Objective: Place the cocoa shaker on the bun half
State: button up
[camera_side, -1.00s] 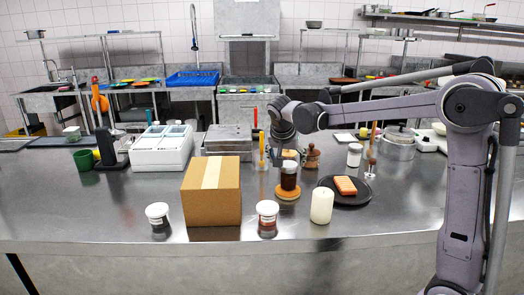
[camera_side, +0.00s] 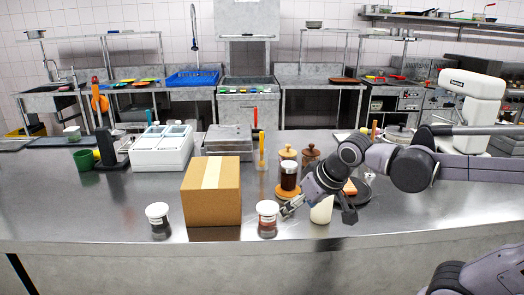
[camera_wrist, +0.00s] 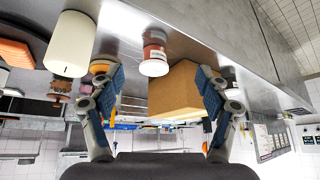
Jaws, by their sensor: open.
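The cocoa shaker (camera_side: 288,178), a dark brown cylinder with a pale band near the top, stands upright on the bun half (camera_side: 285,194), a flat orange-tan disc on the steel counter. My gripper (camera_side: 318,208) is open and empty, in front and to the right of the shaker, apart from it. In the wrist view its two fingers (camera_wrist: 160,78) are spread wide with nothing between them in grip. The bun half's edge (camera_wrist: 100,67) shows there beside the left finger; the shaker is mostly hidden.
A cardboard box (camera_side: 211,193) stands left of the shaker. White-lidded jars (camera_side: 267,221) (camera_side: 159,221) and a white candle (camera_side: 322,211) stand near the front. The candle is close to my gripper. A dark plate (camera_side: 364,194) lies right.

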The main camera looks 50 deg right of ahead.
jog(key=s+a+f+n, duration=0.1)
jog(key=s+a+f+n+t+y, duration=0.1)
jog(key=s+a+f, duration=0.1)
jog(key=shift+s+n, duration=0.3)
